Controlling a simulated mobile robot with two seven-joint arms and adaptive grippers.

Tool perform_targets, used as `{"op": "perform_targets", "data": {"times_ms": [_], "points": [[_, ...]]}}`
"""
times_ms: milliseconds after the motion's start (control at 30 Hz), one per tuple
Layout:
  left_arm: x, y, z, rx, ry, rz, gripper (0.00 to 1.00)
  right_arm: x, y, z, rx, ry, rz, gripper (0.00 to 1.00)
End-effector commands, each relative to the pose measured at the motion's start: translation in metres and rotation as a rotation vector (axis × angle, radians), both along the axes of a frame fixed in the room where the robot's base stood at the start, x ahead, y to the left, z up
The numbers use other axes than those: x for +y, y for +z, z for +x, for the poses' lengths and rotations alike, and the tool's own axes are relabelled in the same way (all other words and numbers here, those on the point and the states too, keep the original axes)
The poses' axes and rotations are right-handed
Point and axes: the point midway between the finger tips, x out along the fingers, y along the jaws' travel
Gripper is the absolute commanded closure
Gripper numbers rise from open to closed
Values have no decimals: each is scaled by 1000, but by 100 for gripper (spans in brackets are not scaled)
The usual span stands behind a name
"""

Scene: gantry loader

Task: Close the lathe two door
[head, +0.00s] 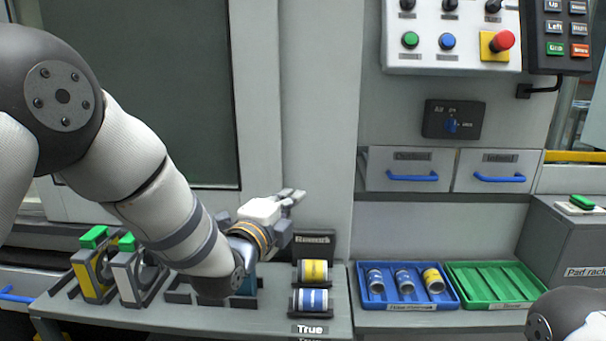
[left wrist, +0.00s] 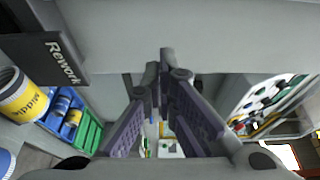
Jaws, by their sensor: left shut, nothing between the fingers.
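A large grey panel with a dark window (head: 150,90) fills the left of the head view; it looks like the lathe door, but no label on it shows. Its right edge meets a plain grey upright (head: 318,110). My left gripper (head: 295,194) is shut and empty, in front of the lower part of this grey front, with its fingers pointing right. In the left wrist view my left gripper (left wrist: 165,60) has its fingertips together near a grey surface (left wrist: 200,30); I cannot tell whether they touch it. No door handle shows. My right gripper is out of view.
Below my arm a shelf holds green-topped blocks (head: 94,237), a Rework sign (head: 314,240) and yellow and blue cylinders (head: 312,271). Right of it are a blue tray (head: 365,297) with cylinders and an empty green tray (head: 490,283). Drawers (head: 410,160) and a control panel (head: 450,60) are above.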

Motion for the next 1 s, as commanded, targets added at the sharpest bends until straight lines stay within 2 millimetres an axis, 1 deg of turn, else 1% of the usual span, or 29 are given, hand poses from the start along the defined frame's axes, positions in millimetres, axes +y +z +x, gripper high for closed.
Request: {"op": "perform_targets", "data": {"times_ms": [67, 167, 500, 567, 600, 733, 867, 1000], "points": [[-1, -1, 4, 0, 0, 0, 100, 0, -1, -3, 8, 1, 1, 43], [-5, -4, 17, 3, 0, -1, 100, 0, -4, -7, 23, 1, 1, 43], [-27, -10, 88, 8, 1, -4, 100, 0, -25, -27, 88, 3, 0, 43], [-30, -10, 99, 8, 2, -3, 100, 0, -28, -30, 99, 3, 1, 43], [-18, -3, 96, 7, 5, -2, 100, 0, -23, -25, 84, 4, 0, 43], [1, 2, 94, 0, 4, -2, 100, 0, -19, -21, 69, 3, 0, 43], [9, 0, 94, 2, 2, -1, 100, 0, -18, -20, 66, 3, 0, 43], [11, -1, 93, 3, 1, -1, 100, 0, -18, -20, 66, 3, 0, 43]]}}
